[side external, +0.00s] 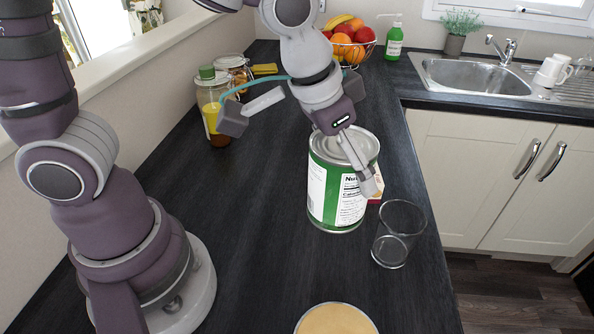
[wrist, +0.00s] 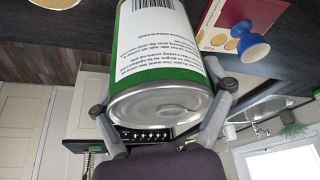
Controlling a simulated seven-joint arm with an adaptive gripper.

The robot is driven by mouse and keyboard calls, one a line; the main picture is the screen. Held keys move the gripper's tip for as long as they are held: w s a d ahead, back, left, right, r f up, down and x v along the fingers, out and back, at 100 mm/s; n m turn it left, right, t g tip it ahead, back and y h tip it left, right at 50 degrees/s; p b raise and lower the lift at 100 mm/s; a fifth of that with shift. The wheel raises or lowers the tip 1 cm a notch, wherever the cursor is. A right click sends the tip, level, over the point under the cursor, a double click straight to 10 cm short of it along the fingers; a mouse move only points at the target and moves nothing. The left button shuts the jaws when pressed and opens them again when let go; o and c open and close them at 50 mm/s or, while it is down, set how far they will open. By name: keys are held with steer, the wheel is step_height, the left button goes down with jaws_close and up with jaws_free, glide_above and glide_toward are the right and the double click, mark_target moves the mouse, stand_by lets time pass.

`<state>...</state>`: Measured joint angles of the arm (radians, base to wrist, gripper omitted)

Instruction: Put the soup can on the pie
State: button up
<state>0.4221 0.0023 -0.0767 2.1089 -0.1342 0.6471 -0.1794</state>
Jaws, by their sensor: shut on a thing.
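The soup can (side external: 335,190) is large, with a green and white label and a silver lid, and looks upright on the dark counter; I cannot tell whether it is slightly lifted. My gripper (side external: 358,165) is shut on the can near its top rim. In the wrist view the can (wrist: 165,50) fills the middle, with the fingers of my gripper (wrist: 165,105) on both sides of it. The pie (side external: 336,320) is round and golden, at the bottom edge of the side view and partly cut off, nearer the camera than the can.
A clear glass (side external: 398,235) stands just right of the can, near the counter edge. A red box (side external: 376,184) is behind the can, and a blue egg cup (wrist: 252,48) shows in the wrist view. Jars (side external: 213,105) stand at left. The counter between can and pie is clear.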

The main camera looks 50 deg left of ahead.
steer(key=s+d+m+g+h, duration=0.1)
steer(key=s+d+m+h, duration=0.1)
steer(key=s+d+m, duration=0.7)
steer(key=f, duration=0.2)
steer(key=d+f+n, duration=0.1)
steer(key=f, duration=0.1)
steer(key=d+f+n, duration=0.1)
steer(key=f, duration=0.1)
steer(key=shift+w+d+f, duration=0.1)
steer(key=shift+w+f, duration=0.15)
steer(key=shift+f, duration=0.4)
steer(key=shift+f, duration=0.15)
steer(key=o, duration=1.1)
